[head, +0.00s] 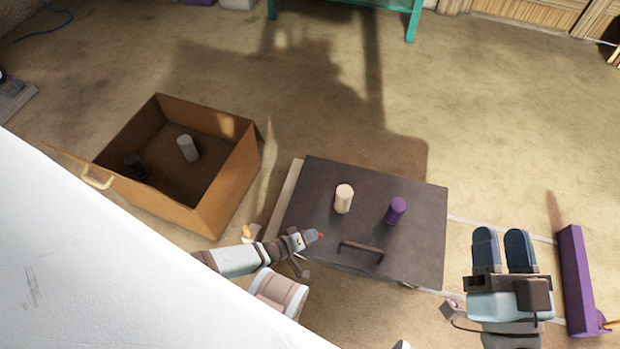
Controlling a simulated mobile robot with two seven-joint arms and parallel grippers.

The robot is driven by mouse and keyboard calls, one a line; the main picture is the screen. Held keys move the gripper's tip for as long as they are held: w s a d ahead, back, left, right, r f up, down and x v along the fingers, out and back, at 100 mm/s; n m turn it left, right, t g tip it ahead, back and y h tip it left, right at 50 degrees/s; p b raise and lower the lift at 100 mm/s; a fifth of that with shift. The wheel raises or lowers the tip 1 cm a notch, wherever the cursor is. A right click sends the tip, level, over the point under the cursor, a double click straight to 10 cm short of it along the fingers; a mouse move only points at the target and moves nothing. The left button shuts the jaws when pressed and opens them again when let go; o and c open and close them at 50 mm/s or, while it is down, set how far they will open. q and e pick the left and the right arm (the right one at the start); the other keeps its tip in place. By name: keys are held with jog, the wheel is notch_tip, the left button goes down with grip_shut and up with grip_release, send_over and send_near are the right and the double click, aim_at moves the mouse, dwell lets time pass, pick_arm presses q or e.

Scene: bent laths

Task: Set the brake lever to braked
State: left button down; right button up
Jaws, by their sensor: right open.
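I cannot pick out the brake lever with certainty. A thin orange rod (611,324) sticks out at the right edge, by the foot of a long purple block (575,280); I cannot tell whether it is the lever. My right gripper (502,242) is open and empty, its two dark fingers pointing up the picture, between the dark box and the purple block. My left gripper (312,237) is seen edge-on by the near left edge of the dark box, close to a small red tip; whether its fingers are open is not visible.
A dark flat-topped box (310,200) with a bar handle (361,251) carries a cream cylinder (344,198) and a purple cylinder (396,211). An open brown carton (232,180) holds a grey cylinder (187,148). A white surface (90,250) covers the lower left.

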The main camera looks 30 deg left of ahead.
pick_arm(q)
jog(key=shift+r, duration=0.1)
notch_tip(320, 180, up, 20)
jog(key=p, duration=0.9)
pick_arm(e)
jog(key=s+d+f+g+h, duration=0.1)
jog(key=d+f+g+h, duration=0.1)
jog(key=f, duration=0.4)
jog(key=s+d+f+g+h, duration=0.1)
jog(key=d+f+g+h, duration=0.2)
jog(key=f, duration=0.3)
jog(key=shift+d+g, duration=0.25)
jog(key=shift+g, duration=0.55)
jog(key=shift+s, duration=0.1)
